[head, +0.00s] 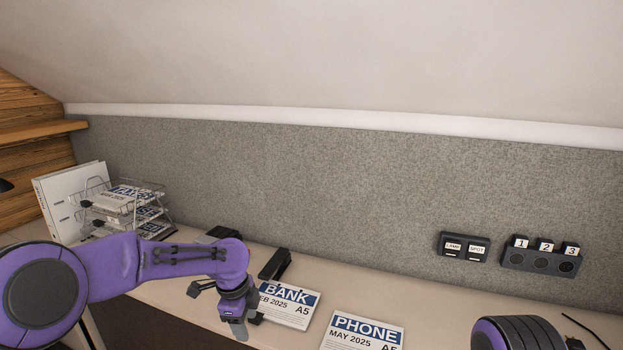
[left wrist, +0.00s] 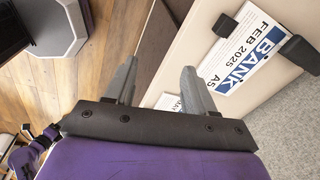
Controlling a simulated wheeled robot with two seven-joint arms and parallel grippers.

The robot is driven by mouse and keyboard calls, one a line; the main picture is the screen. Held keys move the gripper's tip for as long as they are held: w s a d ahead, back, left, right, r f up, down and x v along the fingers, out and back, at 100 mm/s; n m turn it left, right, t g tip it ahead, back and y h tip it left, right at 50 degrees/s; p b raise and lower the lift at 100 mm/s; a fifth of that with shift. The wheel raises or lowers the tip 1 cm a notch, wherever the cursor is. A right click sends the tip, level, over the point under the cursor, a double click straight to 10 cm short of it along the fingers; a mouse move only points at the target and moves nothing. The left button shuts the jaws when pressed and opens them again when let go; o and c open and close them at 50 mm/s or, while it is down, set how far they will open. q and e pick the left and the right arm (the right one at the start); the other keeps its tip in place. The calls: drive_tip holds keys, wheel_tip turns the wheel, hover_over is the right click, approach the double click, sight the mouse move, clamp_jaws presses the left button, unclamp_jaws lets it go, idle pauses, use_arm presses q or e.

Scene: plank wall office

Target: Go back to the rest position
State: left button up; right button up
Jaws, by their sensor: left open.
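My left arm comes in from the left in the head view, and my left gripper (head: 238,328) hangs over the desk's front part, just left of the BANK booklet (head: 288,306). In the left wrist view my left gripper (left wrist: 158,85) has its two grey fingers apart with nothing between them. The BANK booklet also shows in the left wrist view (left wrist: 243,62), beyond the fingers. The PHONE booklet (head: 363,332) lies on the desk to its right. My right gripper is not seen; only a purple rounded part of mine shows at the lower right.
A wire tray rack (head: 122,205) with papers and a white binder (head: 70,201) stand at the desk's left end. A black stapler-like object (head: 274,264) lies behind the BANK booklet. A switch box (head: 463,247) and a numbered button box (head: 540,258) are at the grey panel, right.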

use_arm(q)
drive_tip(key=w+d+f+n+t+h, duration=0.1)
drive_tip(key=d+f+n+t+h, duration=0.2)
drive_tip(key=n, duration=0.4)
drive_tip(key=s+a+f+n+t+y, duration=0.1)
drive_tip(key=s+a+f+n+y, duration=0.15)
drive_tip(key=s+f+n, duration=0.35)
drive_tip(key=s+a+f+n+t+y, duration=0.1)
drive_tip(key=s+a+f+n+t, duration=0.15)
drive_tip(key=s+f+n, duration=0.45)
drive_tip(key=s+a+f+n+g+y, duration=0.1)
drive_tip(key=s+a, duration=0.3)
drive_tip(key=s, duration=0.4)
drive_tip(key=s+a+f+n+g+y, duration=0.1)
drive_tip(key=s+a+f+n+g, duration=0.1)
drive_tip(key=s, duration=0.7)
drive_tip(key=s+a+f+n+g+y, duration=0.1)
drive_tip(key=s+a+f+n+y, duration=0.1)
drive_tip(key=s+a+f, duration=0.3)
drive_tip(key=s+a+n, duration=0.1)
drive_tip(key=s, duration=0.3)
drive_tip(key=shift+s+a+f, duration=0.2)
drive_tip(key=shift+s+a, duration=0.05)
drive_tip(key=shift+a, duration=0.05)
drive_tip(key=shift+g, duration=0.25)
